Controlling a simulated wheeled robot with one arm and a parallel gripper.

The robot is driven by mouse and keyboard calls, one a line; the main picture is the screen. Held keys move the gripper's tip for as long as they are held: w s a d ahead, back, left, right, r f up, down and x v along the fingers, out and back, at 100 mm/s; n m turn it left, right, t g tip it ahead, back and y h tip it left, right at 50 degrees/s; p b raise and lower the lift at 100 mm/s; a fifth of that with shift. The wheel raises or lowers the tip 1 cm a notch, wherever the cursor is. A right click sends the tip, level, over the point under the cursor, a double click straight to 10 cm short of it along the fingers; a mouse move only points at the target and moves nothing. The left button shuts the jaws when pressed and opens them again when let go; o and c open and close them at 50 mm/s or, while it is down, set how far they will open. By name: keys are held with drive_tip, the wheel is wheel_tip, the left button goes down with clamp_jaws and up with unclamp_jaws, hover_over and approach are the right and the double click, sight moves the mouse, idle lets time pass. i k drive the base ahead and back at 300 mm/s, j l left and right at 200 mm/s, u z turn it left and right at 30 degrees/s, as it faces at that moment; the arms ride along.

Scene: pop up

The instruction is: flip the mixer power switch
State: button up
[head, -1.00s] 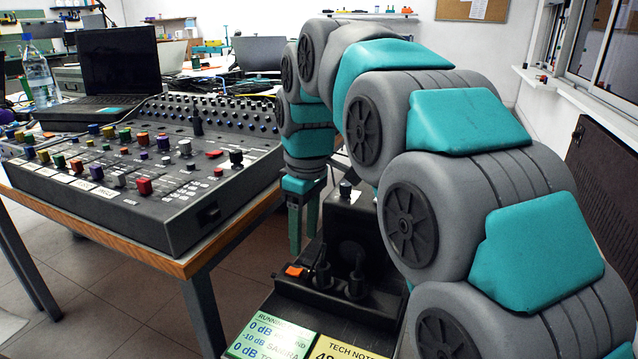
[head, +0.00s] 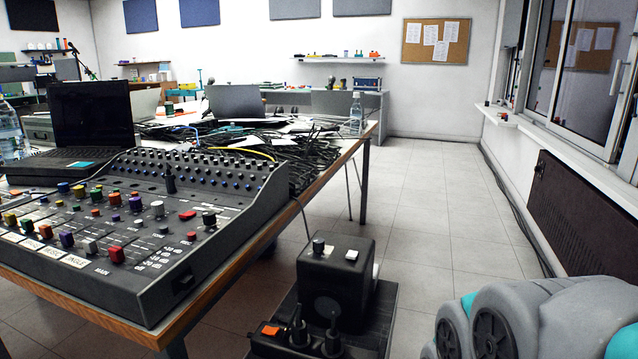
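The mixer (head: 240,205) is a dark sloped console with rows of coloured knobs and faders, at the left on a wooden-edged table. A small black switch-like part (head: 183,284) sits on its near right side face; its on or off position is too small to tell. An orange rocker switch (head: 270,330) shows on a black unit at the bottom, beside black plugs. I cannot tell from its look whether it belongs to the mixer. My gripper is out of view; only my arm's grey and teal links show at the lower right.
A black box (head: 335,272) with knobs stands low, right of the table (head: 215,300). A laptop (head: 92,115) and tangled cables (head: 310,160) lie behind the mixer. The tiled floor (head: 440,215) is clear at the centre right. A dark panel (head: 585,220) lines the right wall.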

sight(189, 214)
drive_tip(key=u, duration=1.25)
